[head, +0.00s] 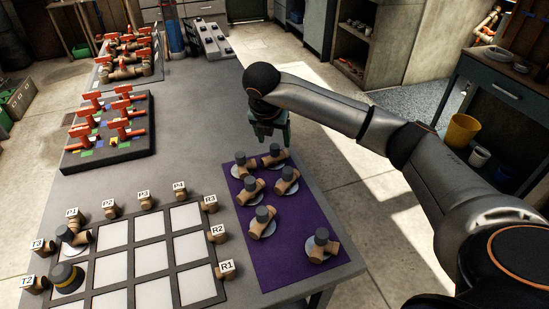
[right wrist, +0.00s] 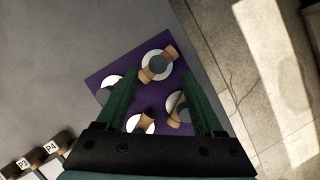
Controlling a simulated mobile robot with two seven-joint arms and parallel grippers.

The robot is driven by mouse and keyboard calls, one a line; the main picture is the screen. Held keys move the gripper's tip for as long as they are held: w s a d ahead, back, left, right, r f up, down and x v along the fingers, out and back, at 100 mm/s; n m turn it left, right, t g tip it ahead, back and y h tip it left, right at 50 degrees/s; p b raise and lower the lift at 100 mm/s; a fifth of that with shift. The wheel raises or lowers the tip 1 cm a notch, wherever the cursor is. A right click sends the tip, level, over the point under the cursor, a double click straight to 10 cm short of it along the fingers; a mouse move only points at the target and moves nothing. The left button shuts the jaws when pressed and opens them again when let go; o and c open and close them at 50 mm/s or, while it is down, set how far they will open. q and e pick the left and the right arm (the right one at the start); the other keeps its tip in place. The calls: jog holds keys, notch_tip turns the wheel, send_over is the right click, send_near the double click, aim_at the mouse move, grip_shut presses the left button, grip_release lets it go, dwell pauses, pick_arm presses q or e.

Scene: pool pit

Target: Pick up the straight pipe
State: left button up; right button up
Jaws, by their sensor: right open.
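Several tan pipe pieces with grey caps stand on white discs on a purple mat (head: 300,275). I cannot tell for sure which of them is the straight pipe. The farthest piece (head: 275,154) is just below my right gripper (head: 270,138), which is open, empty and points down above the mat's far end. In the right wrist view, one piece (right wrist: 158,66) lies ahead between the green fingers (right wrist: 161,92). Another piece (right wrist: 179,112) is beside the right finger, and a third (right wrist: 143,123) is nearer the palm. My left gripper is out of view.
A white-celled grid board (head: 151,216) with labelled tan fittings around it lies left of the mat. A dark tray with red-handled valves (head: 107,146) stands farther back. The table's right edge runs close beside the mat.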

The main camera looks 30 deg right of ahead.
aim_at(275, 146)
jog(key=shift+w+p+x, duration=0.2)
jog(key=shift+p+x, duration=0.2)
jog(key=shift+x, duration=2.3)
grip_shut()
